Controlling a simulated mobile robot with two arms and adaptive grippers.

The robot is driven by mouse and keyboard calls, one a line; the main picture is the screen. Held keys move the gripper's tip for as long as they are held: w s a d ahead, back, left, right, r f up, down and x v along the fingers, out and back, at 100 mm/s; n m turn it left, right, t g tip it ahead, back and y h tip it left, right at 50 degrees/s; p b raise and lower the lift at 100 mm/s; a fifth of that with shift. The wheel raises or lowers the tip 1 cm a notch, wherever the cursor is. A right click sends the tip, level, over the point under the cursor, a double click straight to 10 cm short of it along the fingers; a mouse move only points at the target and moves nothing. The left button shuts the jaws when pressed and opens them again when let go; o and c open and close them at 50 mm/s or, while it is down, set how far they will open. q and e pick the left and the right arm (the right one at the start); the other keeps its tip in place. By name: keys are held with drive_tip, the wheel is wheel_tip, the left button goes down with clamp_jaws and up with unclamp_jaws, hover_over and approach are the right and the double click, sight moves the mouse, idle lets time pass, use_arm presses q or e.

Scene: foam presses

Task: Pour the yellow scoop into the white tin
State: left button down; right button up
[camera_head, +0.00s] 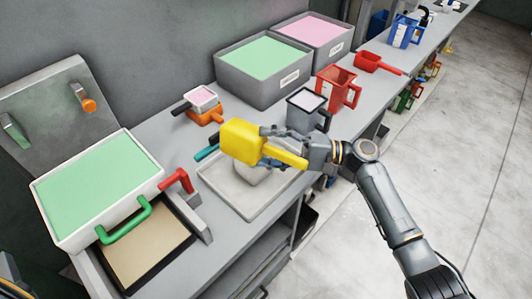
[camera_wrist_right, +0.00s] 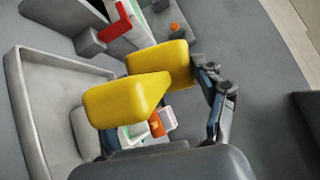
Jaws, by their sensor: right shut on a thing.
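My right gripper (camera_head: 266,146) is shut on the yellow scoop (camera_head: 242,140), with the fingers at its handle. The scoop is above a grey tray (camera_head: 242,205) and seems tipped; I cannot see into it. In the right wrist view the yellow scoop (camera_wrist_right: 122,98) is between the fingers of the gripper (camera_wrist_right: 165,95). A pale rounded thing (camera_head: 250,175) in the tray, partly hidden under the scoop, may be the white tin. It also shows in part in the right wrist view (camera_wrist_right: 85,130). My left gripper is not in view.
A teal handle (camera_head: 207,152) sticks out left of the scoop. A grey jug (camera_head: 305,112) and a red jug (camera_head: 338,88) stand close behind. A green-filled press (camera_head: 62,235) is at left. Bins with green (camera_head: 240,85) and pink foam stand by the wall.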

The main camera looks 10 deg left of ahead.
drive_tip(key=shift+w+d+m+y+b, duration=0.1)
drive_tip(key=shift+w+m+y+b, duration=0.15)
drive_tip(key=shift+m, duration=0.4)
drive_tip(key=shift+w+d+m+y+b, duration=0.15)
drive_tip(key=shift+m+y, duration=0.2)
drive_tip(key=shift+m, duration=0.3)
drive_tip(key=shift+a, duration=0.1)
